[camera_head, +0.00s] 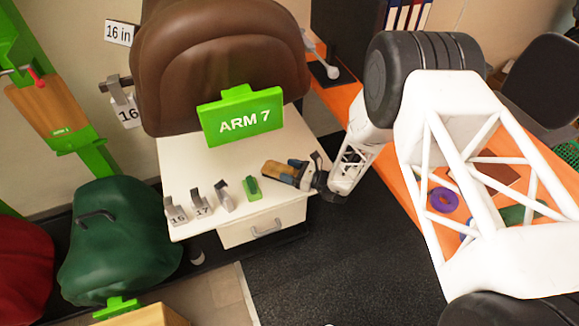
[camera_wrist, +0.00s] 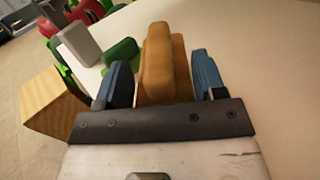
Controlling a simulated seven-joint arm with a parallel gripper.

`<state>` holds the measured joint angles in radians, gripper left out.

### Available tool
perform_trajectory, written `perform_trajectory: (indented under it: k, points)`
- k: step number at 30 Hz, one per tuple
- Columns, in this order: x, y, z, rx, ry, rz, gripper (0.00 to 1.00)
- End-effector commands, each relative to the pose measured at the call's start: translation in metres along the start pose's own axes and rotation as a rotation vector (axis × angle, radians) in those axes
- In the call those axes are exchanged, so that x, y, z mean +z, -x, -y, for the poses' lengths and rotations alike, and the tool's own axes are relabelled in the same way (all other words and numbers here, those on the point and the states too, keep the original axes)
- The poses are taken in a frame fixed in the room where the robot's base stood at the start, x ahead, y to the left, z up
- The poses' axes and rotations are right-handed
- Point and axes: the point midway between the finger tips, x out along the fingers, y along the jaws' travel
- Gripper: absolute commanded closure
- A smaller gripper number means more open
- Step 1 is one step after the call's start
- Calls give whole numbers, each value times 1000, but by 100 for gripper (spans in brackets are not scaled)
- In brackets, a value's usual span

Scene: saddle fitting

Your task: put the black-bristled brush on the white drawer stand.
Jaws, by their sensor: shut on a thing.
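My gripper (camera_head: 296,166) is shut on a brush with a wooden body (camera_head: 274,171), over the right part of the white drawer stand's top (camera_head: 185,152). In the wrist view, the brush (camera_wrist: 158,62) stands between my two blue fingers, its wooden back showing. A dark strip along its side in the head view may be the black bristles; they are mostly hidden. I cannot tell whether the brush touches the stand top. The stand has a front drawer with a grey handle.
On the stand are a green block-like item (camera_head: 252,188) and several grey gauges, including ones marked 16 (camera_head: 176,211) and 17 (camera_head: 202,201). A green "ARM 7" sign (camera_head: 240,117) and a brown saddle (camera_head: 222,62) stand behind. An orange bench (camera_head: 395,200) is at right.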

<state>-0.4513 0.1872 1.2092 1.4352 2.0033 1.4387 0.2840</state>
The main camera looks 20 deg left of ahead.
Motion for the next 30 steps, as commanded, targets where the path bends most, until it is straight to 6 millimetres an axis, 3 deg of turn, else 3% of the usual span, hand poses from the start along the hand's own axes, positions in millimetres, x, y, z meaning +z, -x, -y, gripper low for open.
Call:
perform_trajectory:
  k: [12, 30]
  points:
    - [-23, 0, 0, 0, 1, 1, 68]
    - [-25, 0, 0, 0, 1, 1, 68]
